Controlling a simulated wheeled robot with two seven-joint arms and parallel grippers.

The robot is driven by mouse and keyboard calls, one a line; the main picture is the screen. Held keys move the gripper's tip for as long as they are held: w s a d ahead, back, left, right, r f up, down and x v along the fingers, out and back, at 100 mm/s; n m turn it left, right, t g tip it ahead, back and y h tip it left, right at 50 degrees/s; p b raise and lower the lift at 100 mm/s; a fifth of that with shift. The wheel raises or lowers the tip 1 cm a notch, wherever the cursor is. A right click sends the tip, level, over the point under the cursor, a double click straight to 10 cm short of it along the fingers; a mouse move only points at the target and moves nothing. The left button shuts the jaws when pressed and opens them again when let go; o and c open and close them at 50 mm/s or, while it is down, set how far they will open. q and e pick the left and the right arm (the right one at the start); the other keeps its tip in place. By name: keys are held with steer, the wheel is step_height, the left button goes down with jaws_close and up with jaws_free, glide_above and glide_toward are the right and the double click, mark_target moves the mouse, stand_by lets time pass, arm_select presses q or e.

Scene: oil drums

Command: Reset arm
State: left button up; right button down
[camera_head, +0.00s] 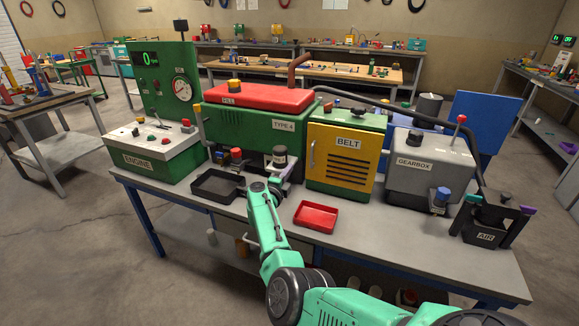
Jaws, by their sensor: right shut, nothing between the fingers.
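My right arm comes in from the lower right, green with dark joints, and reaches over the bench (460,268). My right gripper (284,172) is at its far end, close in front of the red-topped engine unit labelled TYPE 4 (240,122). It is shut and empty. It is small and partly hidden by the wrist, so I cannot tell whether it touches the dark cylindrical part (279,155) beside it. My left gripper is not in view.
A black tray (218,200) lies left of my right wrist and a red tray (316,228) right of it. The ENGINE panel (150,158), yellow BELT unit (345,155), grey GEARBOX unit (425,172) and black AIR holder (487,236) line the bench. Its front right is fairly clear.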

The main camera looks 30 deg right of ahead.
steer(key=s+a+f+n+t+y, duration=0.1)
steer(key=s+a+f+n+y, duration=0.55)
steer(key=n, duration=0.65)
steer(key=s+a+f+n+t+y, duration=0.1)
steer(key=s+a+f+n+y, duration=0.2)
steer(key=s+a+n+y, duration=0.65)
steer(key=s+a+f+n+g+h, duration=0.15)
steer(key=s+n+g, duration=0.25)
steer(key=s, duration=0.6)
steer(key=s+f+n+g+y, duration=0.1)
steer(key=s+f+n+g, duration=0.3)
steer(key=s, duration=0.6)
steer(key=s+f+g, duration=0.2)
steer(key=s+f, duration=0.1)
steer(key=f, duration=1.9)
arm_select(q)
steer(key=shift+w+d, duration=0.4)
arm_select(e)
steer(key=s+d+f+g, duration=0.1)
steer(key=s+d+f, duration=0.2)
steer(key=s+f, duration=1.1)
steer(key=s+h, duration=0.1)
steer(key=s, duration=0.1)
steer(key=shift+s+f+n+g, duration=0.15)
steer(key=shift+s+n+g, duration=0.15)
steer(key=shift+n, duration=0.05)
